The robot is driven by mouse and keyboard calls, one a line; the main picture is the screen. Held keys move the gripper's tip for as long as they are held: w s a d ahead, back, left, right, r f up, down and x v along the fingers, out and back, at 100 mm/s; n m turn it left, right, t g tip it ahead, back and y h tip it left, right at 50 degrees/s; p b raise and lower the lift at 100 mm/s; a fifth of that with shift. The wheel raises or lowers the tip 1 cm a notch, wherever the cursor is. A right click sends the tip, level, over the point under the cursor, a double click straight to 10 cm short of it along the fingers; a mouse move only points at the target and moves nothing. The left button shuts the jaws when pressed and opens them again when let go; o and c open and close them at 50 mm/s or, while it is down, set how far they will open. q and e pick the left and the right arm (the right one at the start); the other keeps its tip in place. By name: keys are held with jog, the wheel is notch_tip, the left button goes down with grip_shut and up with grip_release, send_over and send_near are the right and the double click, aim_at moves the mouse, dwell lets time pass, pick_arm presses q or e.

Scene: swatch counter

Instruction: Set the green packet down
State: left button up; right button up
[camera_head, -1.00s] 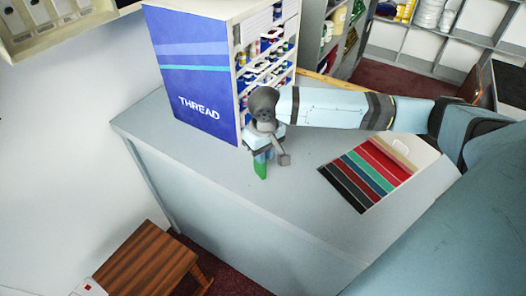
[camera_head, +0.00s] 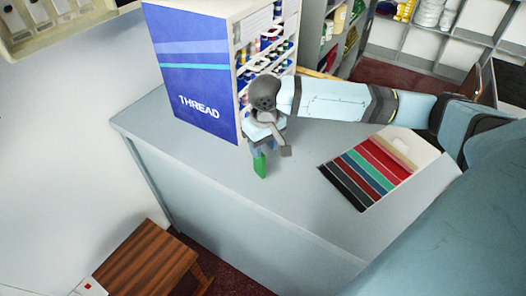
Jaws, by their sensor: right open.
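The green packet (camera_head: 260,167) stands upright on the grey counter (camera_head: 215,170), just in front of the thread cabinet. My right gripper (camera_head: 262,148) is directly above it, pointing down, with its jaws open. The packet's upper part is hidden by the gripper, so I cannot tell whether the fingers still touch it. My left gripper is not in view.
The blue and white thread cabinet (camera_head: 200,75) stands close behind my right gripper. A striped colour swatch card (camera_head: 372,172) lies to the right on the counter. The counter's front edge is near the packet. A wooden stool (camera_head: 145,265) stands below at left.

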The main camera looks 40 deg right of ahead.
notch_tip(320, 180, up, 10)
jog(key=shift+s, duration=0.15)
jog(key=shift+f, duration=0.2)
dwell(0.4)
jog(key=s+a+f+n+t+y, duration=0.2)
jog(key=a+f+t+y, duration=0.35)
jog(key=a+f, duration=1.05)
jog(key=s+d+f+n+t+h+p, duration=0.1)
jog(key=s+d+f+t, duration=0.3)
jog(key=s+f, duration=0.9)
jog(key=shift+s+d+f+t+h+p, duration=0.15)
jog(key=shift+s+f+t+h+p, duration=0.2)
jog(key=shift+s+t+h, duration=0.35)
